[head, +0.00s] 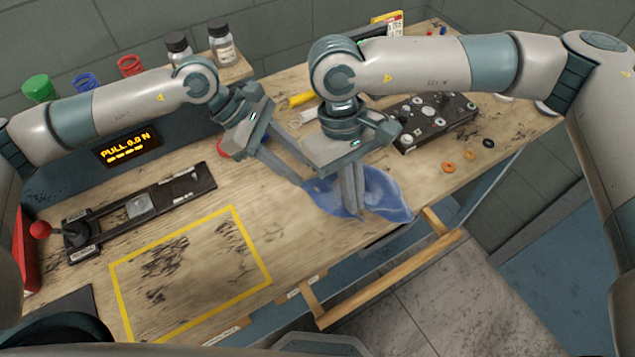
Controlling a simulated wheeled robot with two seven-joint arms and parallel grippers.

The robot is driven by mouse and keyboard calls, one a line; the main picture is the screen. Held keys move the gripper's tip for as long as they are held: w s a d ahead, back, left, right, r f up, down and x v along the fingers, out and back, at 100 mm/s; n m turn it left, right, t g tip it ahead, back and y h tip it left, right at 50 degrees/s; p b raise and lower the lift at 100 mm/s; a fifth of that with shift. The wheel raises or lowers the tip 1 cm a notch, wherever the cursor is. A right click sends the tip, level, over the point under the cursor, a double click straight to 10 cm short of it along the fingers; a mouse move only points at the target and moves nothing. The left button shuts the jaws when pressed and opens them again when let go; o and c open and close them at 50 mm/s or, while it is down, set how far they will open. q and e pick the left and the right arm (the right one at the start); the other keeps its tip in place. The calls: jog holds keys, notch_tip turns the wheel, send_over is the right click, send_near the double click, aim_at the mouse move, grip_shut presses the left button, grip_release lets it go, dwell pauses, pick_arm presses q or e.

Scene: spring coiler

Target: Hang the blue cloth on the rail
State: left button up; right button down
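The blue cloth (387,203) lies bunched and rumpled at the front edge of the workbench, right of the picture's middle. My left gripper (304,181) reaches down from the left, its fingertips at the cloth's left corner; I cannot tell whether they grip it. My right gripper (355,212) points down over the cloth, its fingers close together and their tips at the cloth's near edge, seemingly pinching it. The fingers hide part of the cloth. The wooden rail (392,280) runs along the bench's front, below and nearer than the cloth, and is bare.
A black plate with round parts (436,121) lies behind and right of the cloth. Small rings (448,168) lie near the right edge. A lever fixture (140,207) and a yellow taped square (190,270) are at left. Jars (221,42) stand at the back.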

pick_arm(q)
jog(key=shift+x, duration=2.15)
jog(key=shift+f, duration=0.1)
jog(key=shift+d, duration=0.1)
jog(key=shift+c, duration=0.3)
grip_shut()
jog(key=shift+r, duration=2.5)
